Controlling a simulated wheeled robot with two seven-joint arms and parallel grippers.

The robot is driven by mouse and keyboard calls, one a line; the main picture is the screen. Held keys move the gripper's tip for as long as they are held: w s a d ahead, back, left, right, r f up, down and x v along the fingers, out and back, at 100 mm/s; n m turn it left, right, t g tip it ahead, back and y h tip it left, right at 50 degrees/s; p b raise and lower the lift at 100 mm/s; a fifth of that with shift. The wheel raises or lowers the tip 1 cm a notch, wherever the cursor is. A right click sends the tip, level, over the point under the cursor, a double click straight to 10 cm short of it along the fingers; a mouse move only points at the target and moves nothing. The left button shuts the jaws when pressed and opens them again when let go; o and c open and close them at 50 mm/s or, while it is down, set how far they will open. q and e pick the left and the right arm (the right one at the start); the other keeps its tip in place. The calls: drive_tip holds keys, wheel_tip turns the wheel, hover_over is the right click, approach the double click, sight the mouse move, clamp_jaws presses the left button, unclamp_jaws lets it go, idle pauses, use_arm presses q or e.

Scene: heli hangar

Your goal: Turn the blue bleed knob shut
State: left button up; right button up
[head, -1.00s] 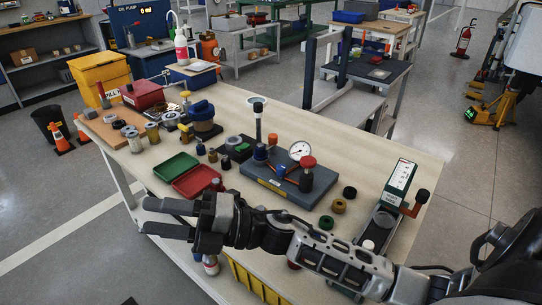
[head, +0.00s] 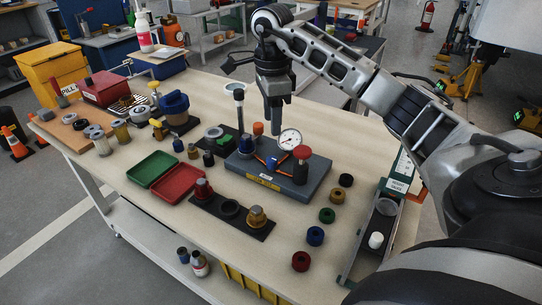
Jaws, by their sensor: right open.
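A grey test block (head: 308,184) with a yellow label stands on the bench. It carries a round gauge (head: 290,139), a red knob (head: 302,152) and a black upright lever (head: 240,112). A smaller blue part (head: 270,163) sits mid-block between orange pipes; I cannot tell for sure which is the bleed knob. My right gripper (head: 273,128) is open and empty, pointing down over the block's back, left of the gauge and above the smaller blue part. My left gripper is out of view.
A green tray (head: 152,168) and red tray (head: 180,183) lie left of the block. A black strip with fittings (head: 230,210) lies in front. Several coloured rings (head: 315,236) and a long metal device (head: 368,240) are at the right. Several bottles and parts crowd the left.

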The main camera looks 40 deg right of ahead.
sight(272, 158)
wheel_tip(272, 158, down, 11)
drive_tip(key=shift+f, duration=0.15)
drive_tip(key=c, duration=1)
